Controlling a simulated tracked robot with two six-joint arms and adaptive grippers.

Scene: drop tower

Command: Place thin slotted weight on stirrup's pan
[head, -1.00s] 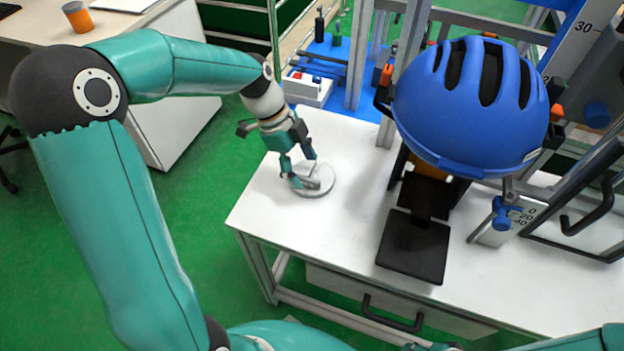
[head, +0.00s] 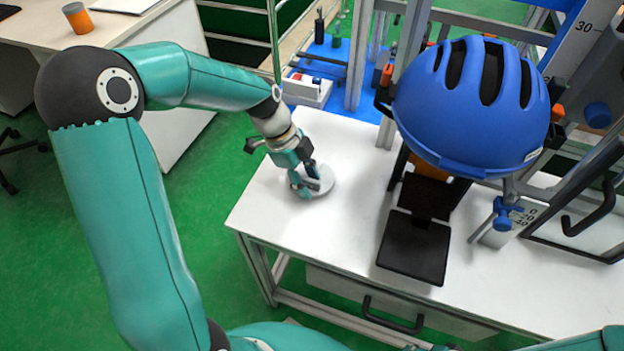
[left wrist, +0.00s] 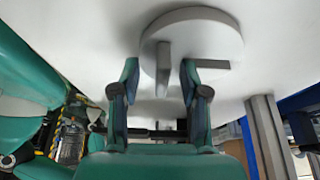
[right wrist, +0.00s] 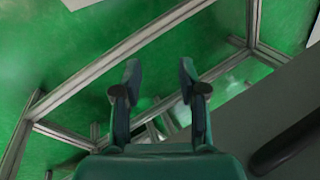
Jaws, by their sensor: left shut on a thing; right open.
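The round, pale grey weight (head: 325,188) is at the left part of the white table, partly hidden by my left gripper (head: 309,181). In the left wrist view the weight (left wrist: 215,42) is a flat disc with an upright grip (left wrist: 163,62) between the fingers of my left gripper (left wrist: 160,80). That gripper is shut on the weight. I cannot tell whether the disc touches the table. A black square plate (head: 412,250) below the blue helmet may be the stirrup's pan. My right gripper (right wrist: 157,75) is open and empty, over green floor in its own view.
The blue helmet (head: 470,105) hangs over the table's right half, among metal uprights (head: 403,70). A scale plate and blue clamp (head: 505,213) stand right of the black plate. The white tabletop (head: 345,235) is clear between the weight and the black plate.

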